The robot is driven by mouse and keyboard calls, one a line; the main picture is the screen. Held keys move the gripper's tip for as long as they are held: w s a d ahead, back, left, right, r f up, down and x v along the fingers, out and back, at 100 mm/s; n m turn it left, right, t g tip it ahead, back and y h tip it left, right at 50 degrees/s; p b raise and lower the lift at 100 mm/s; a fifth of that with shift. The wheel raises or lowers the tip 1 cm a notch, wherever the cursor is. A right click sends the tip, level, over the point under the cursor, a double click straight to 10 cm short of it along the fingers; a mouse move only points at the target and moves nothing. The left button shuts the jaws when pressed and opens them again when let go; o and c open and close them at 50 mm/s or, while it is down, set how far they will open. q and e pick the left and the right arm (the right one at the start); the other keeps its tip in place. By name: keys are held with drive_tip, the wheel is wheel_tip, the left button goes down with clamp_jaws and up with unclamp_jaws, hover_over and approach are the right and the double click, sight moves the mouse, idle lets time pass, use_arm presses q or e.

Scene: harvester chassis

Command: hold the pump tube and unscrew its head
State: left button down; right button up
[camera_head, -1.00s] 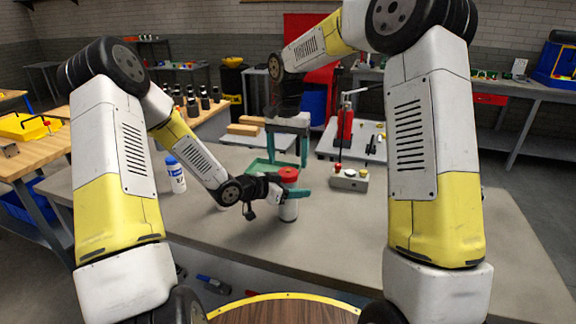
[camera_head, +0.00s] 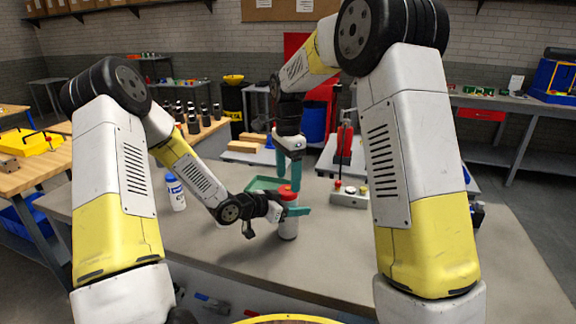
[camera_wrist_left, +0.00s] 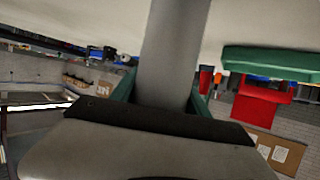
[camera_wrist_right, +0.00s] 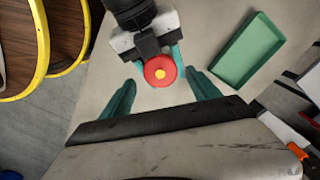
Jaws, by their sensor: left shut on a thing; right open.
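The pump tube (camera_head: 288,229) stands upright on the grey table with its red head (camera_head: 289,195) on top. My left gripper (camera_head: 290,210) is shut around the tube from the side, below the red head. In the left wrist view the grey tube (camera_wrist_left: 174,55) runs between the fingers. My right gripper (camera_head: 289,187) points down from above, its teal fingers open at the head. In the right wrist view the red head (camera_wrist_right: 153,78) with a yellow centre lies between the open fingers, with gaps at both sides. Contact is not visible.
A green tray (camera_head: 262,184) lies just behind the tube. A white bottle with a blue cap (camera_head: 175,192) stands to the left.

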sight(288, 188)
drive_tip(key=shift+f, duration=1.95)
drive_tip(key=c, duration=1.4)
drive_tip(key=n, duration=0.6)
drive_tip(key=shift+n, duration=0.4)
drive_tip(key=shift+c, duration=0.2)
drive_tip(key=o, duration=1.5)
